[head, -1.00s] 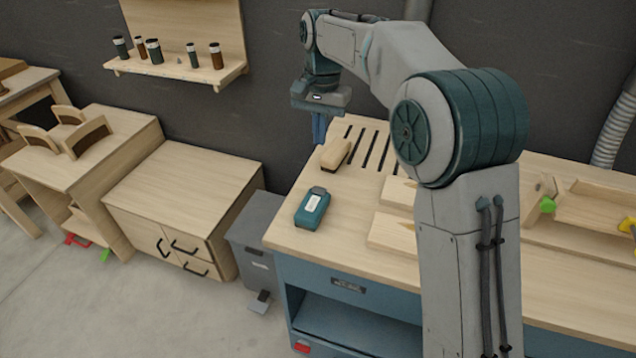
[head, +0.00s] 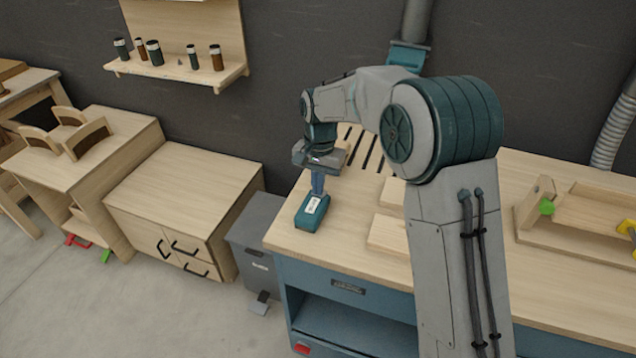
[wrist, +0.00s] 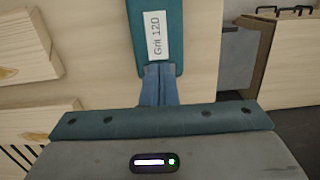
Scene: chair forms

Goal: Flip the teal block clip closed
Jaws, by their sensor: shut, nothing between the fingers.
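The teal block (head: 306,219) lies on the workbench top near its left end. It carries a white label, which reads "Grit 120" in the wrist view, where the block (wrist: 178,42) runs up from my fingertips. My gripper (head: 318,193) points down at the far end of the block, with its fingers together and empty. In the wrist view my gripper (wrist: 159,68) has its tips over the block's near end, at or just above it; I cannot tell if they touch. The clip is hidden behind my fingers, so its position cannot be seen.
The workbench top (head: 345,235) is clear just right of the block. Pale wooden pieces (head: 388,235) lie farther right, and dark slots (head: 369,152) are cut behind. A grey bin (head: 252,235) stands below the bench's left edge.

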